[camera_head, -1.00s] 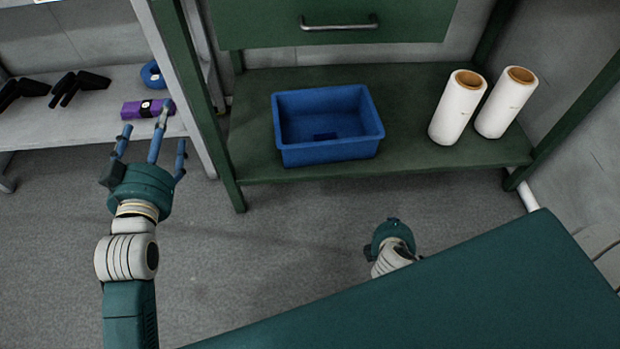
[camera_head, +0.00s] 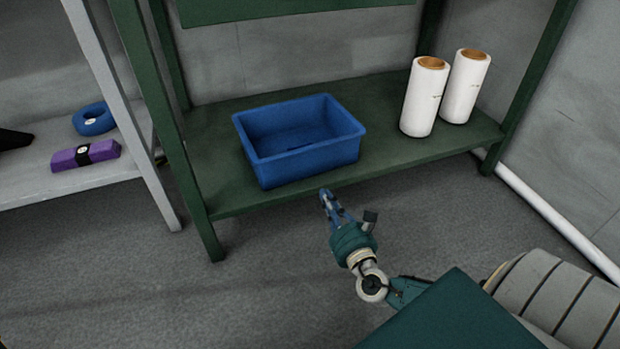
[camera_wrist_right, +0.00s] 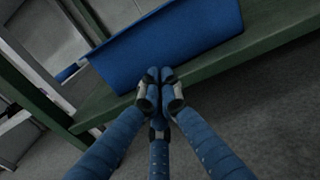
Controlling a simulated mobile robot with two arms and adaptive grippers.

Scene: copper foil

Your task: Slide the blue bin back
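The blue bin (camera_head: 312,160) is an open, empty-looking rectangular tub. It sits on the green lower shelf (camera_head: 400,155), left of the middle, with its front wall close to the front edge. My right gripper (camera_head: 327,196) is just in front of the shelf edge, below the bin's front wall. In the right wrist view, its fingertips (camera_wrist_right: 160,76) are together with nothing between them, pointing at the bin's blue wall (camera_wrist_right: 165,45). I cannot tell whether they touch it. My left gripper is not in view.
Two white rolls (camera_head: 425,98) stand on the shelf to the right of the bin. A green shelf leg (camera_head: 190,180) rises at its left. A grey shelf (camera_head: 130,165) at the left holds a purple box (camera_head: 86,155) and a blue ring (camera_head: 93,119). Shelf space behind the bin is clear.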

